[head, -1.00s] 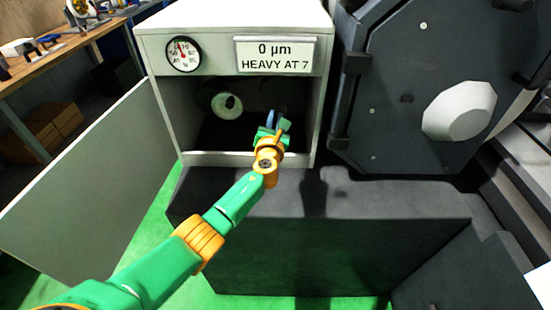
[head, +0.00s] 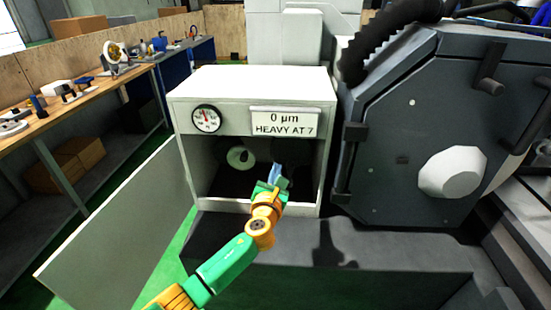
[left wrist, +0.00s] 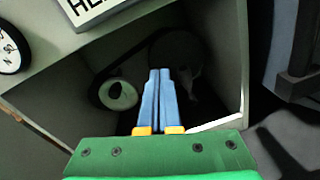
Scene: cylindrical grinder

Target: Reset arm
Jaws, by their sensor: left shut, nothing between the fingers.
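My left arm comes in from the bottom of the head view. My left gripper (head: 276,172) is at the open front of a white cabinet (head: 188,106). Its blue fingers are shut with nothing between them, and they show together in the left wrist view (left wrist: 158,98). They point into the dark inside of the cabinet, toward a pale round part with a dark centre (head: 240,157). That part also shows left of the fingers in the left wrist view (left wrist: 118,95). My right gripper is in neither view.
The cabinet's door (head: 120,225) stands open to the left. A dial gauge (head: 206,119) and a sign reading "0 µm HEAVY AT 7" (head: 285,121) are above the opening. A large dark machine housing (head: 440,130) stands at right. A workbench (head: 100,90) is at far left.

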